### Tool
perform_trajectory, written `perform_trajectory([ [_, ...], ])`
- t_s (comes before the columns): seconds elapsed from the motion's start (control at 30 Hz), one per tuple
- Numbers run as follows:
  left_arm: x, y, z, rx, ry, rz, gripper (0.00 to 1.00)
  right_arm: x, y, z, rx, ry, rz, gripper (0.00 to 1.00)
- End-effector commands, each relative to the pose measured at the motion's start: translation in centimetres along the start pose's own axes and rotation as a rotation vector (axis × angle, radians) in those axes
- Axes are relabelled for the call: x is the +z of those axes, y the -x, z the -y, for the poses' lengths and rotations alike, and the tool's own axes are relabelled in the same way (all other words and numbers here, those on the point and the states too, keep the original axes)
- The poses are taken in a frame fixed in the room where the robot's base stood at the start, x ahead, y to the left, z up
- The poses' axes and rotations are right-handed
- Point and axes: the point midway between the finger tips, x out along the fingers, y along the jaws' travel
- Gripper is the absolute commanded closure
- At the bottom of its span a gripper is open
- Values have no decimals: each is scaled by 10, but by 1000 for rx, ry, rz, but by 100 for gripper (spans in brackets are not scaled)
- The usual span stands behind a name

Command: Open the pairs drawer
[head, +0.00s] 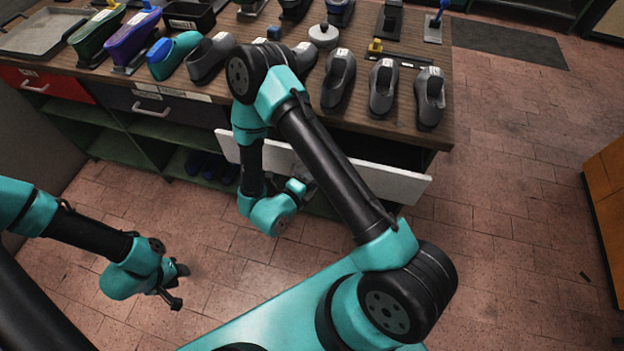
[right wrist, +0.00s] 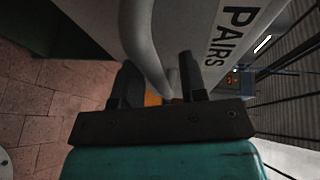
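The pairs drawer has a white front (head: 385,182) on the bench's right side. It stands out from the bench, partly open, with a dark gap behind it. In the right wrist view its face (right wrist: 235,25) carries the label "PAIRS", and its grey bar handle (right wrist: 138,35) passes between my fingers. My right gripper (right wrist: 158,80) is around the handle and looks closed on it; the handle about fills the gap. In the head view my right arm hides most of the handle. My left gripper (head: 182,286) is open and empty, low over the floor at left.
The wooden bench top (head: 290,105) holds several grey shoe lasts (head: 383,88) near its front edge. A red drawer (head: 50,84) and a dark drawer (head: 165,108) are closed at left. Floor in front and at right is clear; an orange cabinet (head: 608,190) stands far right.

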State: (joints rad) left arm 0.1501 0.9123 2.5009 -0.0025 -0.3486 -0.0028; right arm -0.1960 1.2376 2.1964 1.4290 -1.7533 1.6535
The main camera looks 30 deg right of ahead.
Motion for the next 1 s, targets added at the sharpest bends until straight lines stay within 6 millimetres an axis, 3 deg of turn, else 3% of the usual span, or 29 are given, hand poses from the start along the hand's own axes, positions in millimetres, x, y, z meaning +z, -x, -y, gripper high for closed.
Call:
perform_trajectory([
  [0.23, 0, 0, 0, 0, 0, 0, 60, 0, 0, 0, 0, 0, 0, 61],
  [0.63, 0, 0, 0, 0, 0, 0, 60, 0, 0, 0, 0, 0, 0, 99],
  [1.0, 0, 0, 0, 0, 0, 0, 60, 0, 0, 0, 0, 0, 0, 100],
])
